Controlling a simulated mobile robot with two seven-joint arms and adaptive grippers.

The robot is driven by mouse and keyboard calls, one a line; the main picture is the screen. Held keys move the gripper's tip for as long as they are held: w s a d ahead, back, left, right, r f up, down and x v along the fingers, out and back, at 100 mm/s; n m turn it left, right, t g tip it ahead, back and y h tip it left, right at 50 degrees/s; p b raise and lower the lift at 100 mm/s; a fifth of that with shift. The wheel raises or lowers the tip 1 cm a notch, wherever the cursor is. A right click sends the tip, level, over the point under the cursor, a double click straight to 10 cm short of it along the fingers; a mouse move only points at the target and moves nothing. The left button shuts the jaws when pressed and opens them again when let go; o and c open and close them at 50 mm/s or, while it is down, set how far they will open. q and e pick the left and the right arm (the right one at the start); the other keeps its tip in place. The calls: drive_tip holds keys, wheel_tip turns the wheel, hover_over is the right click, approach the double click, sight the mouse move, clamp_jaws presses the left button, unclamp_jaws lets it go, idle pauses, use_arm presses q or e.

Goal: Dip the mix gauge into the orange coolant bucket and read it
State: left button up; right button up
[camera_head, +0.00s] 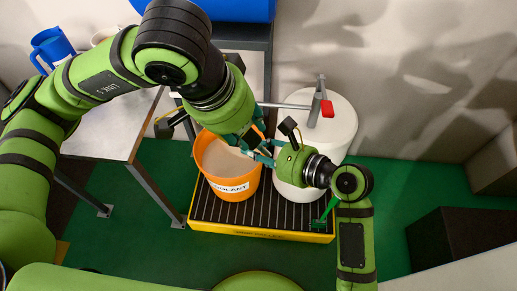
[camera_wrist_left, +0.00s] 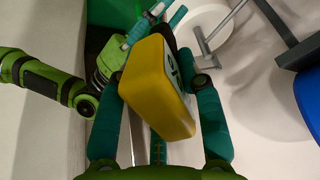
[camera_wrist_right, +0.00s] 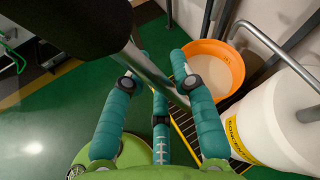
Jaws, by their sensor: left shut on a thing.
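The mix gauge (camera_wrist_left: 155,85) is a yellow rounded block with a pale display edge, held between the teal fingers of my left gripper (camera_wrist_left: 160,110). In the head view my left gripper (camera_head: 248,140) is over the right rim of the orange bucket and hides the gauge. The orange coolant bucket (camera_head: 234,187) holds murky grey-brown liquid and also shows in the right wrist view (camera_wrist_right: 232,60). My right gripper (camera_head: 268,152) is beside the left one; its fingers are apart in the right wrist view (camera_wrist_right: 158,85). The gauge's lower end is hidden.
A white concentrate drum (camera_head: 340,130) with a grey pump and red handle stands right of the bucket. Both stand on a yellow-edged grated pallet (camera_head: 262,232). A table (camera_head: 110,130) with a blue jug (camera_head: 52,47) is at left. Green floor in front is clear.

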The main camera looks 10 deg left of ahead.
use_arm(q)
drive_tip(key=o, duration=1.2)
drive_tip(key=shift+r, duration=0.1)
